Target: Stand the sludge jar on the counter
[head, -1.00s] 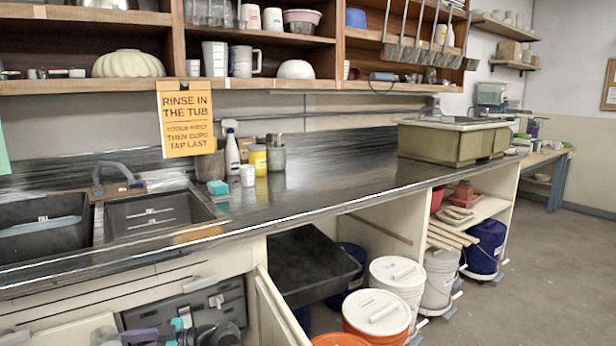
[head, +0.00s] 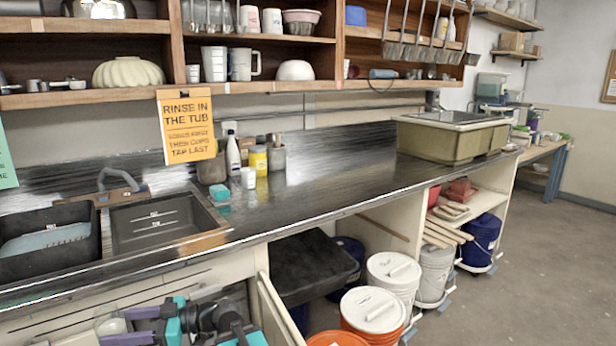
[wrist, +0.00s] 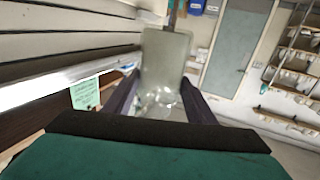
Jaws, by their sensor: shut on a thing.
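My gripper (head: 118,326) is at the lower left of the head view, in front of the cabinet and below the counter's front edge. Its dark purple fingers are shut on a pale, translucent jar (head: 109,322), which I take to be the sludge jar. In the wrist view the jar (wrist: 166,62) sits between the two fingers (wrist: 160,95), and its clear part shows glints. Its contents cannot be made out. The dark, shiny counter (head: 330,185) runs across the head view, above and beyond my gripper.
Two sink basins (head: 160,222) open at the counter's left. A white cup (head: 248,178), a teal block (head: 219,192), a yellow jar (head: 258,160) and a spray bottle (head: 233,153) stand near the wall. An olive tub (head: 450,140) stands at the right. The counter's middle is clear.

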